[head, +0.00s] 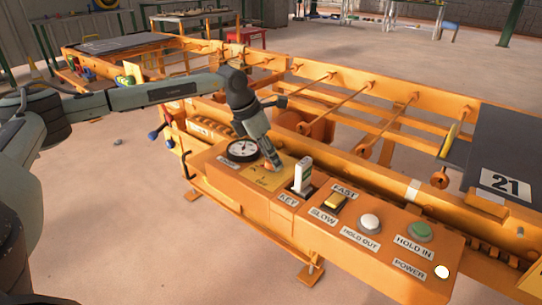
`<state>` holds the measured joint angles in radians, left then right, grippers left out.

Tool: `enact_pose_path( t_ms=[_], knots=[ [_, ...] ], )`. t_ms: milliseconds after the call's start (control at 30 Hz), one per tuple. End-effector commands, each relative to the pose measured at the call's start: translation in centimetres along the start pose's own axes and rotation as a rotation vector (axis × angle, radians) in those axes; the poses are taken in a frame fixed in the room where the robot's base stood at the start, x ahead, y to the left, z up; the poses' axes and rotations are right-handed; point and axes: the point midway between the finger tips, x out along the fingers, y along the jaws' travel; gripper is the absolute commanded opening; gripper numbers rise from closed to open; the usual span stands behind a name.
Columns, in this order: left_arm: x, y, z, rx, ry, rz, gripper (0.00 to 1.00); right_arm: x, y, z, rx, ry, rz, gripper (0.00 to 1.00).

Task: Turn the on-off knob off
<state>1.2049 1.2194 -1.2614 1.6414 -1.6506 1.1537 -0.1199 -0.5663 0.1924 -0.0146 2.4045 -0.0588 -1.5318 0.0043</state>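The orange control panel of the press (232,179) stands in the middle of the head view. A yellow plate with dark lettering (268,184) lies on it, between the round gauge and the key switch. My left gripper (271,163) reaches down from the upper left, its fingertips at this plate. The on-off knob is not clearly visible; the fingers cover the spot on the plate where it may be. I cannot tell whether the fingers touch or grip it, or how it is turned. My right gripper is not in view.
The round gauge (242,150) is left of the fingers and the key switch (303,175) is close on their right. Farther right are the fast-slow switch (336,201), a white button (370,222), a green button (420,230) and a lit power lamp (442,272). Orange rails stand behind.

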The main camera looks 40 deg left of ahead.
Motion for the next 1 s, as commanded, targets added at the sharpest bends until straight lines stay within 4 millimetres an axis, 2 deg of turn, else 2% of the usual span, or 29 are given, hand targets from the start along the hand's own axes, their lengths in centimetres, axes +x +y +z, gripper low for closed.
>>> enact_pose_path(
  t_ms=[33,200,567,767,867,1000],
  knots=[
    [0.0,0.0,0.0,0.0,0.0,0.0,0.28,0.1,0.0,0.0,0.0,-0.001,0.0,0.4],
    [0.0,0.0,0.0,0.0,0.0,0.0,0.08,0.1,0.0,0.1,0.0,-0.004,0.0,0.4],
    [0.1,-0.1,-0.1,-0.056,0.001,0.024,0.08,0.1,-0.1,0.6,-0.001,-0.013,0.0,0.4],
    [0.2,-0.2,-0.1,-0.175,0.001,0.073,0.08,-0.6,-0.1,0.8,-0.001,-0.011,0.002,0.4],
    [0.2,-0.3,-0.1,-0.255,0.001,0.106,0.08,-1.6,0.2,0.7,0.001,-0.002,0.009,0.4],
    [0.3,-0.3,0.0,-0.377,-0.001,0.157,0.08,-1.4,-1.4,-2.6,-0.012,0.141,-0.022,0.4]
  ],
)
